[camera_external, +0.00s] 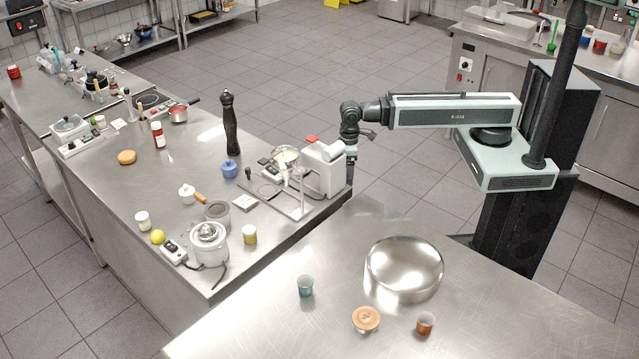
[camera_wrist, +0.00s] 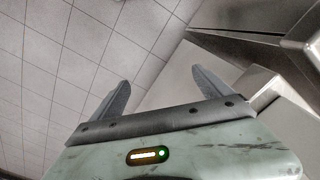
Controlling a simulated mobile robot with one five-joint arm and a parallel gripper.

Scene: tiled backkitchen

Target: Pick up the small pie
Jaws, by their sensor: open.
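A small round tan pie-like item (camera_external: 366,319) with a pale rim sits on the near steel table (camera_external: 480,325) in the external view. A second small round orange-brown item (camera_external: 127,157) lies on the left counter; I cannot tell for certain which of the two is the pie. My gripper (camera_wrist: 162,92) is open and empty in the wrist view, its two dark fingers apart with floor and steel surfaces beyond. In the external view my gripper hangs down at the right edge of the left counter, partly hidden, well away from both items. Neither item shows in the wrist view.
A shiny metal bowl (camera_external: 404,268), a teal cup (camera_external: 305,286) and an orange-brown cup (camera_external: 425,323) stand around the tan item. A boxy white appliance (camera_external: 322,170) stands beside my gripper. A tall black pepper mill (camera_external: 230,125) stands further left. The near table's right side is clear.

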